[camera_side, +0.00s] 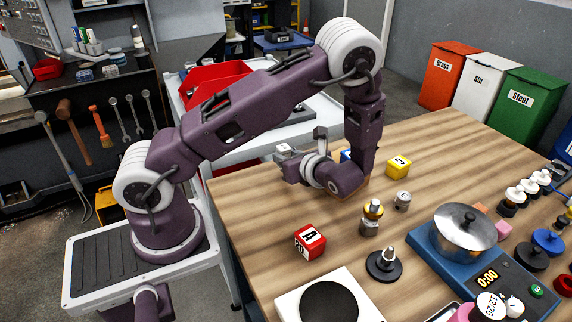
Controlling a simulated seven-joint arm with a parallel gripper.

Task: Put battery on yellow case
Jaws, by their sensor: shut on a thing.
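A yellow cube-shaped case (398,167) with a white letter label stands on the wooden table, right of my lower arm. My gripper (284,155) is left of my wrist, turned sideways above the table's back left part. It is shut on a small light grey thing (283,148), too small to identify; I cannot tell whether it is the battery. My gripper is well apart from the yellow case, with my wrist and lower arm between them. The fingertips are not clearly visible.
A blue case (346,156) is partly hidden behind my arm. A gold-topped metal cylinder (370,218) and a small silver cylinder (402,201) stand mid-table. A pot (464,228) on a blue scale is at right.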

